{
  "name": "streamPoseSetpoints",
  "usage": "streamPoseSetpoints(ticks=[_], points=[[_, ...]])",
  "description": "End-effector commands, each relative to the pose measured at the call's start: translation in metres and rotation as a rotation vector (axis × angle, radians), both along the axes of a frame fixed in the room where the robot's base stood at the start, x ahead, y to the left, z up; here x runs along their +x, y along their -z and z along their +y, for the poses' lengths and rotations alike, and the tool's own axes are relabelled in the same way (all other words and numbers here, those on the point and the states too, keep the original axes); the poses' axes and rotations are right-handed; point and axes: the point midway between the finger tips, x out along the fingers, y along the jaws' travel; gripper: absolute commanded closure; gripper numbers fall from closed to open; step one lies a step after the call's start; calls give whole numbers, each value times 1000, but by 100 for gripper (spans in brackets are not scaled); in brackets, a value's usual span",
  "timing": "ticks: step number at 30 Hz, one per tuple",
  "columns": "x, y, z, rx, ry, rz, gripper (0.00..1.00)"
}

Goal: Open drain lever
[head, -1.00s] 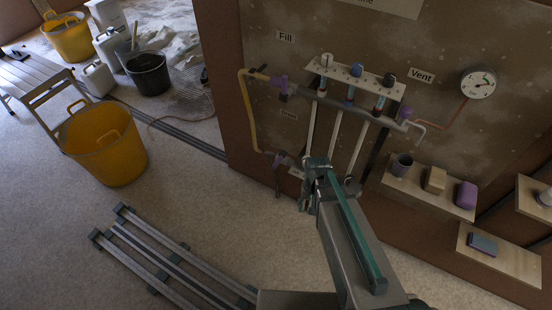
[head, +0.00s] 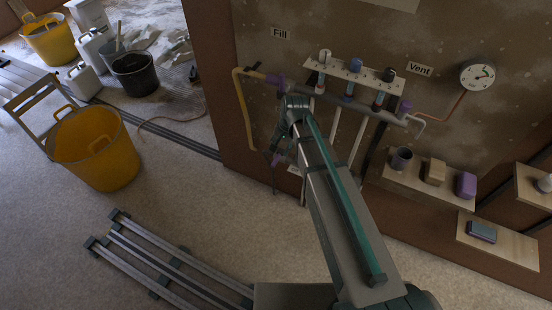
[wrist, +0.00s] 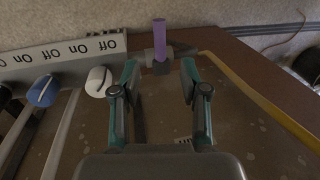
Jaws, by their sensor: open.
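In the head view the purple drain valve (head: 278,158) sits at the lower end of the yellow pipe (head: 238,115), partly covered by my gripper. I cannot tell whether a finger touches it.
A strip (wrist: 60,55) marked Off and On, with a white knob (wrist: 98,82) and blue knob (wrist: 43,91), lies close beside my fingers. The upper rack (head: 355,72) and shelves (head: 420,180) are to the right. A yellow tub (head: 95,150) stands on the floor left.

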Motion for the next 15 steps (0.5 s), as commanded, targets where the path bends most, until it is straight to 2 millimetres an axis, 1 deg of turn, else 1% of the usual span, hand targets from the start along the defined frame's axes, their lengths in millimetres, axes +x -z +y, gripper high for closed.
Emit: streamPoseSetpoints(ticks=[9,15], points=[[5,50,10,-1,-2,2,56],[7,73,13,-1,-3,1,56]])
